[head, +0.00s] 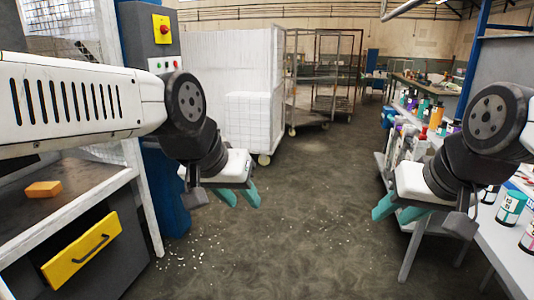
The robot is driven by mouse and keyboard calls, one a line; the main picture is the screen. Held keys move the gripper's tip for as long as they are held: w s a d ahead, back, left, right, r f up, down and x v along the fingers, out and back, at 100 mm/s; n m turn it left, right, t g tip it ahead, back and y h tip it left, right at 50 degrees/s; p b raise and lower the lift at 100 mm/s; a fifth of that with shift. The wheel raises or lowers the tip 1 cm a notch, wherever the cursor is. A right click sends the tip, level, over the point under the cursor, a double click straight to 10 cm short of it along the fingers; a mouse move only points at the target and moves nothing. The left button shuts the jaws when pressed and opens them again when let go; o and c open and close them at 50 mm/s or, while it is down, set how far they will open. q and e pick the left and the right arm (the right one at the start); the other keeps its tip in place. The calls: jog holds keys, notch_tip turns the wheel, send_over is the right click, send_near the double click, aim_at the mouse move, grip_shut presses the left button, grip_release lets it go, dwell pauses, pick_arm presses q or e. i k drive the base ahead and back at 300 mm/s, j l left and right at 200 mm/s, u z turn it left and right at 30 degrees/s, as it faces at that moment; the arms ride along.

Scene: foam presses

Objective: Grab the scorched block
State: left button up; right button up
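A small orange-brown block (43,189) lies on the dark worktop (85,179) at the left; I cannot make out scorch marks on it. My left gripper (238,196) hangs over the floor, well to the right of the block. Its teal fingers are apart with nothing between them. My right gripper (396,212) hangs at the right, near the side table. Its teal fingers are also apart and empty.
A yellow drawer front (82,252) sits below the worktop. A blue column with a control box (161,31) stands behind it. A white cart with white blocks (250,121) stands further back. A table with bottles (511,207) is at the right. The middle floor is clear except for white crumbs.

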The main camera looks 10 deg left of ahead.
aim_at(42, 189)
jog(key=i+u, duration=0.3)
jog(key=i, duration=0.15)
jog(key=i+l+u, duration=0.1)
jog(key=i+u, duration=0.2)
jog(key=i, duration=0.15)
jog(key=i+l+u, duration=0.3)
jog(key=i+j+u, duration=0.3)
jog(key=i+u, duration=0.15)
jog(key=i+j+u, duration=0.1)
jog(key=i+u, duration=0.4)
jog(key=i+l+u, duration=0.1)
jog(key=i+u, duration=0.35)
jog(key=i+l+u, duration=0.3)
jog(key=i+u, duration=0.4)
jog(key=i, duration=0.2)
jog(key=i+l+u, duration=0.25)
jog(key=i, duration=0.15)
